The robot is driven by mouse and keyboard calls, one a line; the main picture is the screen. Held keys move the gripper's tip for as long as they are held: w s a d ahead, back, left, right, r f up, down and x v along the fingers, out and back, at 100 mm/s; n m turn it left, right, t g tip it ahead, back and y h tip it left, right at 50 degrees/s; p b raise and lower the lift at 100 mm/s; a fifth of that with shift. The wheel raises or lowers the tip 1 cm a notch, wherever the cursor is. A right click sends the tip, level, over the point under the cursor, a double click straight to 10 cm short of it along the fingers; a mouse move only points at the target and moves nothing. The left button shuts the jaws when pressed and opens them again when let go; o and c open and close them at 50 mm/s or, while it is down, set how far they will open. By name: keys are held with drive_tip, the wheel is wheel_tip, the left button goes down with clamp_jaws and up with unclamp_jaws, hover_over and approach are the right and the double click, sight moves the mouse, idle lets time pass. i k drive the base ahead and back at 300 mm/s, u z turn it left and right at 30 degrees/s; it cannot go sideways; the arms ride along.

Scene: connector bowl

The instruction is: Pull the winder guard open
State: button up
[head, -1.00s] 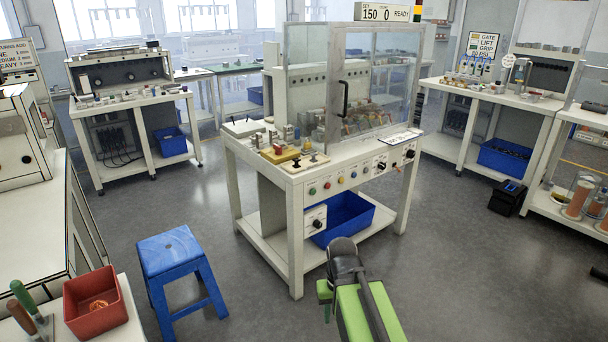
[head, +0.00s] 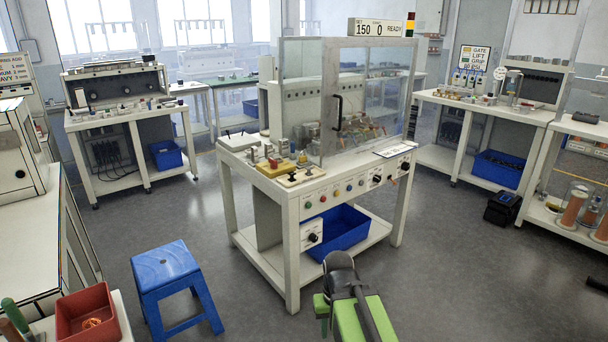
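The winder guard (head: 365,75) is a clear-panelled, grey-framed enclosure on top of the white winder bench (head: 345,189) in the middle of the head view. Its front panel looks shut. A black vertical handle (head: 338,113) is on the left part of that front panel. My arm, with green and black links, comes up from the bottom, right of centre, and stands low in front of the bench. It is well apart from the handle. My gripper's fingertips cannot be made out.
A blue stool (head: 166,265) stands on the floor at the front left. A red bin (head: 88,315) sits on a white surface at the bottom left. A blue tray (head: 338,232) is on the bench's lower shelf.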

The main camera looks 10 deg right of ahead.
sight(333, 49)
drive_tip(key=z, duration=0.8)
drive_tip(key=k, duration=1.35)
drive_tip(key=z, duration=0.95)
drive_tip(key=i, duration=0.65)
drive_tip(key=u, duration=0.65)
drive_tip(key=i, duration=1.75)
drive_tip(key=u, duration=1.5)
drive_tip(key=i, duration=1)
drive_tip(key=u, duration=0.5)
drive_tip(key=k, duration=0.7)
drive_tip(key=u, duration=0.2)
